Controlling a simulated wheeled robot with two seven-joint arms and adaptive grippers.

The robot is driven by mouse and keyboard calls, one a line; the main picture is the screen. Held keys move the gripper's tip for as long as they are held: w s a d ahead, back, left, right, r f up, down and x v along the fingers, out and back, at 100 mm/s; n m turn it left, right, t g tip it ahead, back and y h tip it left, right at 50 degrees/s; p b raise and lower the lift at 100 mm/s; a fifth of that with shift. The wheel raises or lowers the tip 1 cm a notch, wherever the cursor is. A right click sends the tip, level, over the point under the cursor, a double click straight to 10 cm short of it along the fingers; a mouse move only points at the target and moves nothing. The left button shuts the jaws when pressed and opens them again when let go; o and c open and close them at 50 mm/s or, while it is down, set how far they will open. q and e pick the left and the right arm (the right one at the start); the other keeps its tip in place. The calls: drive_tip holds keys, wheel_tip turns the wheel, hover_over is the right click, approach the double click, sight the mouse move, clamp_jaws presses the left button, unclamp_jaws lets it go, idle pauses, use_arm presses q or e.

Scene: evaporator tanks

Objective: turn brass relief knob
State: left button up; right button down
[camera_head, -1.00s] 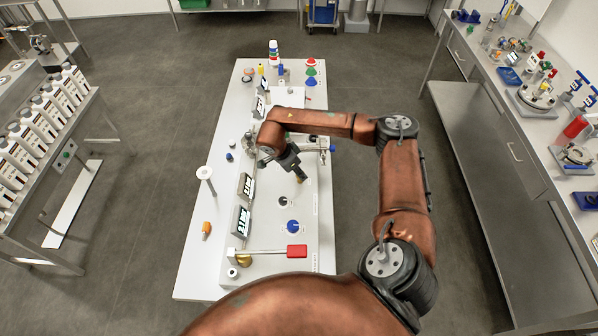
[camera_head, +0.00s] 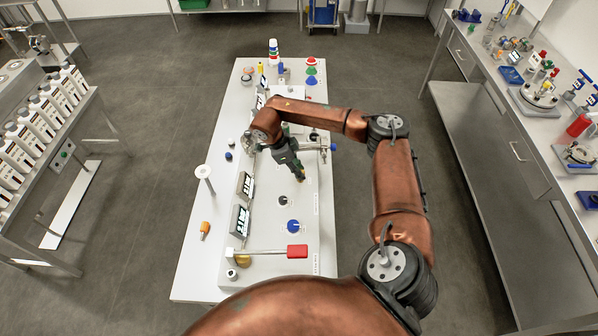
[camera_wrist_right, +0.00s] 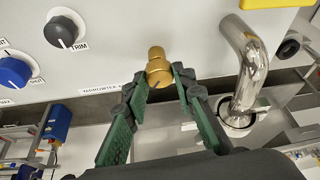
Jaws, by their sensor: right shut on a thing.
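The brass relief knob (camera_wrist_right: 158,66) sticks out from the pale panel in the right wrist view. My right gripper (camera_wrist_right: 160,84) has its green-sided fingers on either side of the knob and is shut on it. In the head view my right gripper (camera_head: 298,174) points down at the right part of the panel, where the gripper largely hides the knob. My left gripper is not in view.
A bent steel pipe (camera_wrist_right: 244,62) stands close to the right of the fingers in the wrist view. The black TRIM knob (camera_wrist_right: 64,28) and a blue knob (camera_wrist_right: 14,71) are to the left. A red-handled lever (camera_head: 297,252) lies nearer me.

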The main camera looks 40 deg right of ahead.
drive_tip(key=shift+w+m+g+y, duration=0.1)
drive_tip(key=shift+m+g+y, duration=0.25)
drive_tip(key=shift+m, duration=0.95)
drive_tip(key=c, duration=1.6)
unclamp_jaws()
drive_tip(key=shift+w+r, duration=0.1)
drive_tip(key=shift+r, duration=0.15)
drive_tip(key=v, duration=1.1)
drive_tip(key=shift+r, duration=0.2)
drive_tip(key=shift+w, duration=0.1)
